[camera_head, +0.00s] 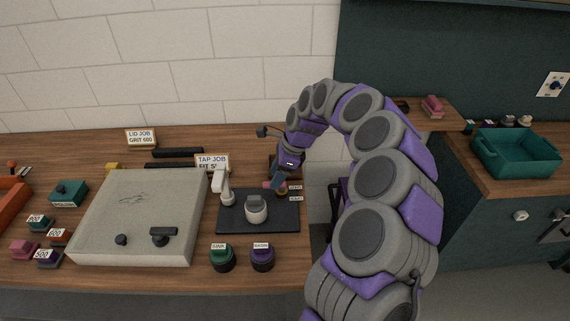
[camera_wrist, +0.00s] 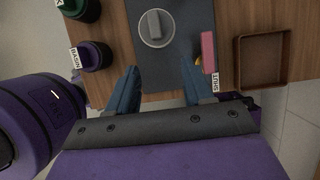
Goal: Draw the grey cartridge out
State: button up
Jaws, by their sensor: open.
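A grey block, which looks like the grey cartridge (camera_head: 255,199), stands up from a round white body (camera_head: 256,215) on a dark mat (camera_head: 232,224). In the wrist view the grey cartridge (camera_wrist: 155,24) shows near the top, inside the white ring (camera_wrist: 143,38). A white tap (camera_head: 223,185) stands left of it. My gripper (camera_head: 278,183) is behind and right of the white body in the head view. In the wrist view my gripper (camera_wrist: 160,88) has its two blue fingers spread and nothing between them; the cartridge lies beyond the fingertips, apart from them.
A pink piece (camera_wrist: 208,48) lies close to the right finger, by a SHUT label (camera_wrist: 214,83). An empty brown tray (camera_wrist: 239,68) is farther right. Green (camera_head: 222,258) and purple (camera_head: 262,257) round pots stand at the bench front. A grey slab (camera_head: 140,205) fills the left.

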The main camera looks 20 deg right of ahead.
aim_at(259, 197)
jog(key=a+f, duration=0.2)
jog(key=f, duration=0.1)
jog(key=a+f+b, duration=0.1)
jog(key=a, duration=0.1)
jog(key=shift+w+f, duration=0.25)
jog(key=shift+f, duration=0.05)
jog(key=f, duration=0.3)
jog(key=shift+w+b, duration=0.25)
jog(key=shift+b, duration=0.05)
jog(key=shift+d+f, duration=0.2)
jog(key=shift+f, duration=0.35)
jog(key=shift+a, duration=0.75)
jog(key=shift+c, duration=0.2)
jog(key=shift+a, duration=0.1)
jog(key=shift+c, duration=1.4)
jog(key=shift+d, duration=0.6)
jog(key=c, duration=0.5)
grip_shut()
jog(key=shift+o, duration=1.1)
grip_release()
jog(key=shift+a, duration=0.3)
grip_shut()
jog(key=shift+r+p, duration=0.65)
